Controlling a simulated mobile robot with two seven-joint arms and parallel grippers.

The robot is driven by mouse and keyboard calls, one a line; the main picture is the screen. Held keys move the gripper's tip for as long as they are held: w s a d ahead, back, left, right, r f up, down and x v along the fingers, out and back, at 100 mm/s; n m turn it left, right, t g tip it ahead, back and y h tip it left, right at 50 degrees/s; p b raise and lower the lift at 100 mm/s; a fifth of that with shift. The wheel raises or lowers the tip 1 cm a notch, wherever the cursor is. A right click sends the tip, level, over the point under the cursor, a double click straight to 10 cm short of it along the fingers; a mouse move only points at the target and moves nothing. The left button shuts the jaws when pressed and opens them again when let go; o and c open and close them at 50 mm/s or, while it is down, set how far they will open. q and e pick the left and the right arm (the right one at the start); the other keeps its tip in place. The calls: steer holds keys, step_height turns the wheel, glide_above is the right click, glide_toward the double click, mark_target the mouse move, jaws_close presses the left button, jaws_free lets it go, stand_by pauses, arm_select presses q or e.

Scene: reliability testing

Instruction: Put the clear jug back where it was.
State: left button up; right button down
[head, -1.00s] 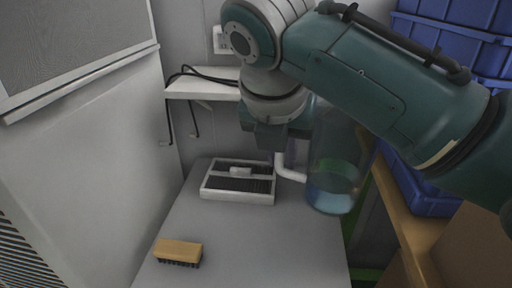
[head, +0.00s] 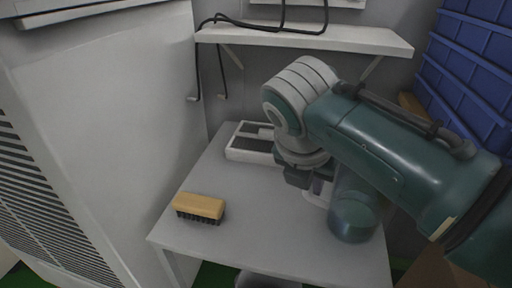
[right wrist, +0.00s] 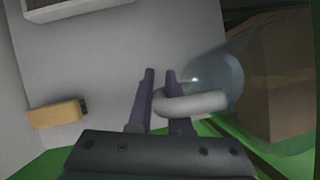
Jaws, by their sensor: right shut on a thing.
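The clear jug (head: 353,213) is at the right side of the grey table (head: 270,235) in the head view, partly behind my right arm. My right gripper (head: 308,184) is shut on the jug's white handle; the fingers are mostly hidden there. In the right wrist view, the fingers of my right gripper (right wrist: 160,78) close around the handle (right wrist: 192,104), with the jug body (right wrist: 218,75) to the right. I cannot tell whether the jug touches the table. My left gripper is not in view.
A wooden brush (head: 199,207) lies at the table's front left. A white tray with a dark grille (head: 247,143) is at the back. A white shelf (head: 310,38) with black cable is above. Blue crates (head: 473,62) stand at right. The table's middle is clear.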

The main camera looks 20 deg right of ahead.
step_height(320, 180, down, 4)
steer(key=shift+b, duration=1.1)
steer(key=shift+f, duration=0.2)
steer(key=c, duration=0.8)
jaws_free()
steer(key=shift+c, duration=0.2)
steer(key=shift+r, duration=0.3)
steer(key=p+v, duration=0.6)
steer(key=v, duration=0.5)
steer(key=shift+s+r+p, duration=0.15)
steer(key=shift+r+p, duration=0.15)
steer(key=shift+p, duration=0.1)
